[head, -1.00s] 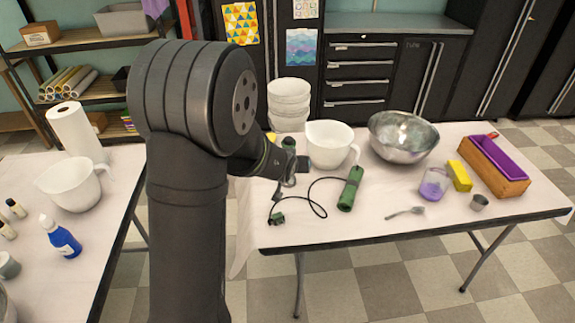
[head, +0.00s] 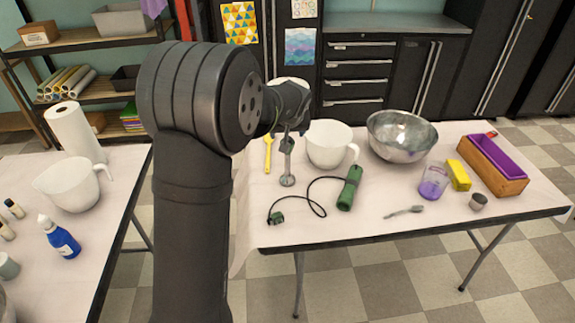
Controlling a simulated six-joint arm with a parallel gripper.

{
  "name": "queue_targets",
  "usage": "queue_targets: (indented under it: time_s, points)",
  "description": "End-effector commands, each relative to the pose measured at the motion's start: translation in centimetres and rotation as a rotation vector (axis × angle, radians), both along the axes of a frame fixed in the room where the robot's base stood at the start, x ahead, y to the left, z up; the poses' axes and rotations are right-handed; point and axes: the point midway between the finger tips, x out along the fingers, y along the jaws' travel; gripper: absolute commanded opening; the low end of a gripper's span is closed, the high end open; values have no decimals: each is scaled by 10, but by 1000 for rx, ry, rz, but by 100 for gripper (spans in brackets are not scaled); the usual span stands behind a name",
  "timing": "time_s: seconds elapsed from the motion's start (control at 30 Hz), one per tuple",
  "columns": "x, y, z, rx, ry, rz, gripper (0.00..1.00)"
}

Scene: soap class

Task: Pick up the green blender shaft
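The blender shaft (head: 287,164) has a dark green upper end and a slim grey metal stem ending in a round bell. It is near the table's left side, with the bell toward the front. My gripper (head: 290,125) is just beyond and above its green end. They overlap in the picture, and I cannot tell whether they touch. The fingers are small and dark, so their opening is unclear. The separate green blender handle (head: 349,188), with its black cord, lies to the right of the shaft.
A yellow utensil (head: 268,152) lies left of the shaft. A white jug (head: 328,144) stands close on the right, with a steel bowl (head: 401,136) beyond it. White stacked bowls are mostly hidden behind my arm.

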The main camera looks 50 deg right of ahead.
Motion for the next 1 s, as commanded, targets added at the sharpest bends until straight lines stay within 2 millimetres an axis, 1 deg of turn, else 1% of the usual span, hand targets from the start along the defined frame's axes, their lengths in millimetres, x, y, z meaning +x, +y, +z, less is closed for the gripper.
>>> queue_targets:
  time_s: [0.03,0.23,0.33,0.53,0.77,0.9,1.0]
  points:
    - [4,-4,-10,3,1,1,69]
    - [18,-17,-39,2,1,1,69]
    - [22,-21,-46,0,0,-1,69]
    - [25,-27,-54,0,0,-1,69]
    - [35,-47,-75,1,0,-1,69]
    - [41,-52,-87,0,0,-1,69]
    - [42,-53,-90,-1,0,-1,69]
